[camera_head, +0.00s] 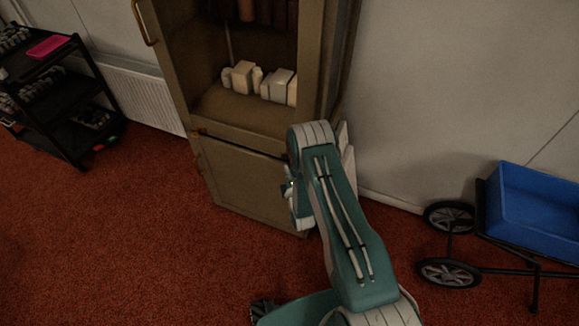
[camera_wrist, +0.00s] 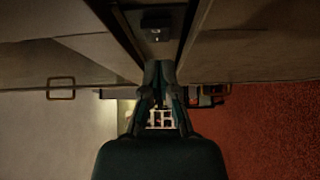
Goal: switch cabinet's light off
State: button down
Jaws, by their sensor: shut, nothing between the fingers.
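The brown wooden cabinet (camera_head: 245,180) stands at the top middle of the head view, its upper compartment open at the front and its lower door shut. In the wrist view, a small dark switch-like fitting (camera_wrist: 156,30) sits on a dark strip between two cabinet panels. My gripper (camera_wrist: 160,68) is shut and empty, its fingertips just below that fitting in the picture; I cannot tell whether they touch it. In the head view my arm hides part of the cabinet's right side, and the gripper is mostly hidden. I cannot tell whether the light is on.
White boxes and jars (camera_head: 262,82) stand on the cabinet shelf. A black rolling rack (camera_head: 62,95) and a radiator (camera_head: 145,98) are to the left. A blue cart (camera_head: 535,210) stands at the right. Red carpet (camera_head: 130,250) at the front left is clear.

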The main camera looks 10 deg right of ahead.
jog(key=shift+w+d, duration=0.75)
jog(key=shift+d, duration=0.1)
jog(key=shift+w+d, duration=0.2)
jog(key=shift+w, duration=0.05)
